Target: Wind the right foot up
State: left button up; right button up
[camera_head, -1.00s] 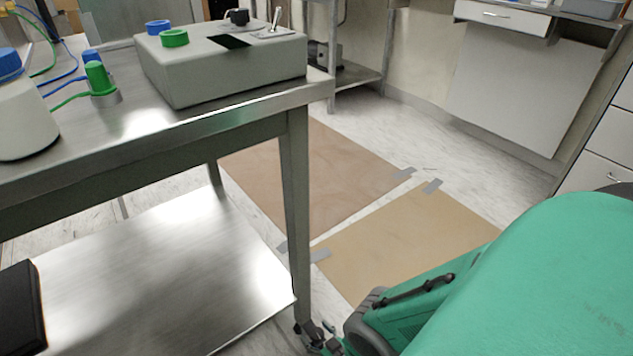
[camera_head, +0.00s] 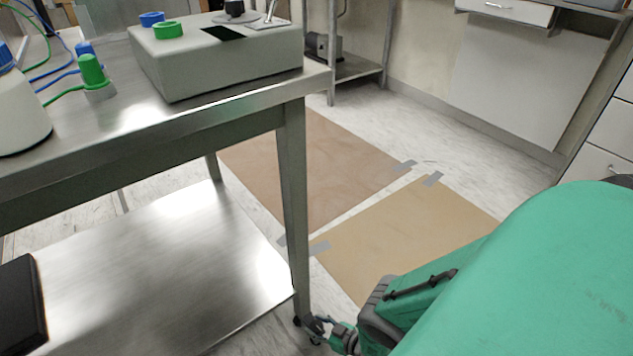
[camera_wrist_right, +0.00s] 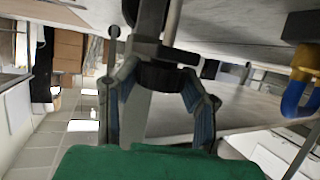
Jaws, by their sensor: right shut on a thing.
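The steel table (camera_head: 225,112) stands at the left, with its front right leg (camera_head: 294,205) coming down to the floor. My right gripper (camera_head: 315,325) is at the bottom of that leg, low in the head view. In the right wrist view the right gripper (camera_wrist_right: 160,90) has its blue-padded fingers on either side of the dark round foot (camera_wrist_right: 162,73) and is shut on it. The leg (camera_wrist_right: 152,18) shows above the foot there. In the head view the foot is mostly hidden by the gripper. My left gripper is not in view.
A grey box (camera_head: 215,62) with a green ring and a blue ring stands on the table. A lower steel shelf (camera_head: 160,270) carries a black object (camera_head: 20,305). Brown sheets (camera_head: 310,170) and (camera_head: 405,235) are taped to the floor. White drawers (camera_head: 600,160) stand at the right.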

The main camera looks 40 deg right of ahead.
jog(key=shift+s+d+f+n+g+y, duration=0.1)
jog(key=shift+n+g+y, duration=0.15)
jog(key=shift+n+y, duration=0.4)
jog(key=shift+s+n+g+y, duration=0.1)
jog(key=shift+n+g+y, duration=0.15)
jog(key=shift+n+y, duration=0.35)
jog(key=shift+y, duration=0.25)
jog(key=o, duration=1.1)
jog(key=shift+o, duration=0.5)
jog(key=shift+w, duration=0.1)
jog(key=v, duration=1.2)
